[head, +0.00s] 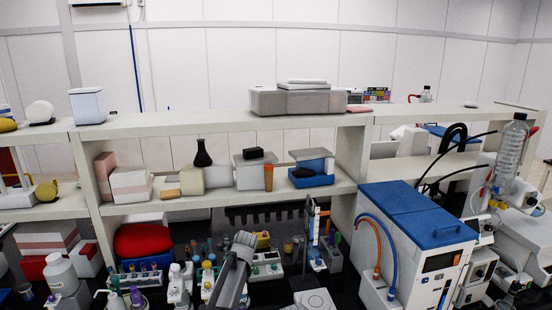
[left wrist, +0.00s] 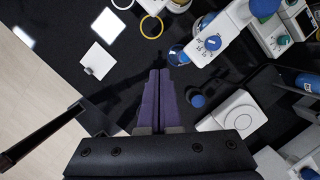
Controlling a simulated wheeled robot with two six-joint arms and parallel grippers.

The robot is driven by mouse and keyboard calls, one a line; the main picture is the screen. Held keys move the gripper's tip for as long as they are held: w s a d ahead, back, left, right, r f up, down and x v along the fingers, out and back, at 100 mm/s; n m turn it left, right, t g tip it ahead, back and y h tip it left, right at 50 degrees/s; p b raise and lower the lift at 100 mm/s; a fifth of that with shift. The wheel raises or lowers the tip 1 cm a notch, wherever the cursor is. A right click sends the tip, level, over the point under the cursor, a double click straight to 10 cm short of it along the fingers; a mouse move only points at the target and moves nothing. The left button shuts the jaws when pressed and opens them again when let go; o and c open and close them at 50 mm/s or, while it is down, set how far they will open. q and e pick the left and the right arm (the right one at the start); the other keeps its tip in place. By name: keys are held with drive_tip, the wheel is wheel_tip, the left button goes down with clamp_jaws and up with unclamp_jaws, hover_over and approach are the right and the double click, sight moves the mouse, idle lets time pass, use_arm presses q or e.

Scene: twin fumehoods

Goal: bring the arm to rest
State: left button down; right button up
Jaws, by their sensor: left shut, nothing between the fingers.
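My left gripper (left wrist: 159,75) shows in the left wrist view. Its two purple fingers are pressed together, with nothing between them. The fingers point over the dark bench top (left wrist: 120,95) and seem clear of the things there. A blue-edged clear vessel (left wrist: 178,55) lies just beyond the fingertips to the right in the picture. I cannot make out the left gripper's fingers in the head view. My right gripper is in neither view.
In the left wrist view a white square plate (left wrist: 98,60), a yellow ring (left wrist: 151,27), a white device (left wrist: 240,110) and a blue-knobbed instrument (left wrist: 212,43) surround the gripper.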

use_arm(q)
drive_tip(key=s+d+f+n+b, duration=0.2)
drive_tip(key=s+f+n+b, duration=0.3)
drive_tip(key=s, duration=0.5)
drive_tip(key=s+d+f+n+g+h+b, duration=0.1)
drive_tip(key=s+d+f+n+b, duration=0.2)
drive_tip(key=s+f+n+b, duration=0.3)
drive_tip(key=s+d+f+n+g+b, duration=0.1)
drive_tip(key=s+d+f+n+b, duration=0.2)
drive_tip(key=s, duration=1)
wheel_tip(320, 180, down, 4)
drive_tip(key=n+b, duration=0.2)
drive_tip(key=n, duration=0.3)
drive_tip(key=shift+s+n+b, duration=0.3)
drive_tip(key=shift+n+b, duration=0.05)
drive_tip(key=shift+n, duration=0.05)
